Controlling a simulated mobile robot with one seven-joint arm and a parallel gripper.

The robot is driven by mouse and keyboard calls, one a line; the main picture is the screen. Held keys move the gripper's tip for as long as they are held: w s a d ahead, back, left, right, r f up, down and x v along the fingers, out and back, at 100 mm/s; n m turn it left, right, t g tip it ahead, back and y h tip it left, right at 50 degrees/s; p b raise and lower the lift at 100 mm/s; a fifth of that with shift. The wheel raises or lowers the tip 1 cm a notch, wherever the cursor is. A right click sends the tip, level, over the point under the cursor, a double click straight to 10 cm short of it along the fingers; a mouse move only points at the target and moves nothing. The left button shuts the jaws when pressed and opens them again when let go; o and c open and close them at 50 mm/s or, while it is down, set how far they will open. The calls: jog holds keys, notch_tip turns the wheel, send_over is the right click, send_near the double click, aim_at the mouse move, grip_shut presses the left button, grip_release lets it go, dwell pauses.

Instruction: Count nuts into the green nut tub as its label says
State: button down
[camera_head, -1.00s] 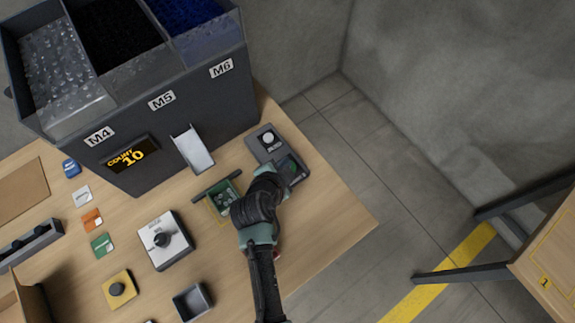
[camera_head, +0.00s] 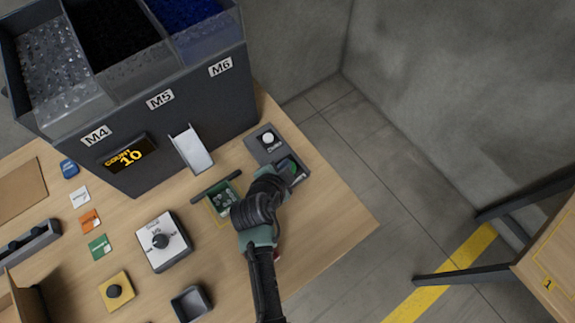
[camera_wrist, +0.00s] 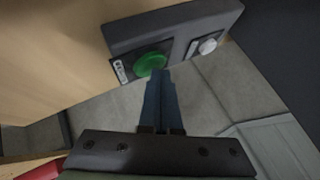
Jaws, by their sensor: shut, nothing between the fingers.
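The green nut tub (camera_head: 224,196) stands below the feeder's chute (camera_head: 191,149). Small pieces show inside it, too small to count, and my arm hides part of its right side. The feeder (camera_head: 200,105) has bins marked M4, M5 and M6, and its display (camera_head: 130,154) reads COUNT 10. My gripper (camera_wrist: 160,76) is shut and empty, with its fingertips at the edge of the green button (camera_wrist: 150,64) on the dark button box (camera_wrist: 180,25). I cannot tell whether they press it. A white button (camera_wrist: 208,46) sits beside the green one.
A white dial box (camera_head: 164,242), a yellow box with a black knob (camera_head: 115,291) and an empty dark tray (camera_head: 191,304) stand left of my arm. Coloured cards (camera_head: 90,220) lie farther left. The table's right edge is close to my arm; bare table lies between.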

jog(key=shift+f, duration=0.25)
dwell(0.3)
jog(key=shift+r+p, duration=0.5)
jog(key=shift+r, duration=0.35)
jog(key=shift+r, duration=0.15)
notch_tip(320, 180, up, 5)
jog(key=p, duration=0.4)
dwell(2.3)
